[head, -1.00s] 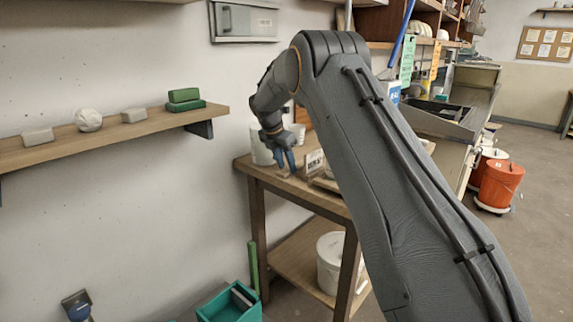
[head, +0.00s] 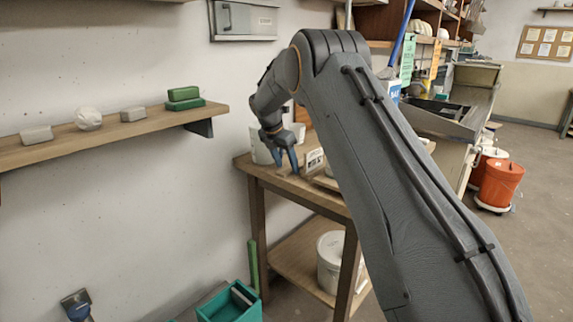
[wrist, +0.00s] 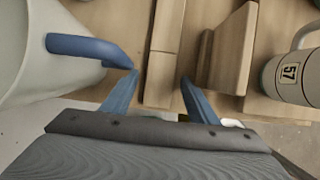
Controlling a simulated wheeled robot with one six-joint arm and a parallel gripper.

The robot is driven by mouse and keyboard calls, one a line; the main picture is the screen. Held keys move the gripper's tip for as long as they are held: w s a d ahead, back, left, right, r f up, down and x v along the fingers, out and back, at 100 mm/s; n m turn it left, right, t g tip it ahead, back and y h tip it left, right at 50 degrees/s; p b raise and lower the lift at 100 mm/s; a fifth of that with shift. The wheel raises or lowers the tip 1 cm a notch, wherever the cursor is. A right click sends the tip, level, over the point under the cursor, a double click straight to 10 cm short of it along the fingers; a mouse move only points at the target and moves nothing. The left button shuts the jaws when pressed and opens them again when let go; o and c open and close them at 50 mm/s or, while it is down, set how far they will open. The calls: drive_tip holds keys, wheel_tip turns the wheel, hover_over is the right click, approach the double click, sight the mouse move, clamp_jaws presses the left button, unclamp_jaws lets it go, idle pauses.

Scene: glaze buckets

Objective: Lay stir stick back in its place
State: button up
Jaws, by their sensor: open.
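My gripper (head: 286,164) hangs over the wooden table (head: 325,204) with its blue fingers pointing down. In the wrist view its fingers (wrist: 158,88) are apart. A narrow pale wooden strip (wrist: 166,60) shows between and beyond the fingertips, with a seam across it; I cannot tell whether it is the stir stick or part of a rest. A wooden block (wrist: 232,50) stands just right of the right finger. I see no stick held in the fingers, and no stir stick shows clearly in the head view.
A whitish vessel with a blue handle (wrist: 85,47) is close by the left finger. A container labelled 57 (wrist: 296,76) stands at the right. A white bucket (head: 330,258) is on the table's lower shelf. A teal bin (head: 228,306) stands on the floor.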

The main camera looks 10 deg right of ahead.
drive_tip(key=shift+f, duration=0.1)
drive_tip(key=b+v, duration=0.2)
drive_tip(key=v, duration=0.5)
drive_tip(key=shift+a+r, duration=0.25)
drive_tip(key=shift+r, duration=0.1)
drive_tip(key=s+f+m+g+y, duration=0.1)
drive_tip(key=s+f+m, duration=0.2)
drive_tip(key=s+m, duration=0.5)
drive_tip(key=s+f+m+g+y, duration=0.1)
drive_tip(key=s+f+m, duration=0.3)
drive_tip(key=s, duration=2)
drive_tip(key=s+d+f+m+y, duration=0.1)
drive_tip(key=s+f+m, duration=0.2)
drive_tip(key=s+m, duration=1)
drive_tip(key=s, duration=0.3)
drive_tip(key=shift+f+g+y+p, duration=0.4)
drive_tip(key=shift+s+d, duration=0.1)
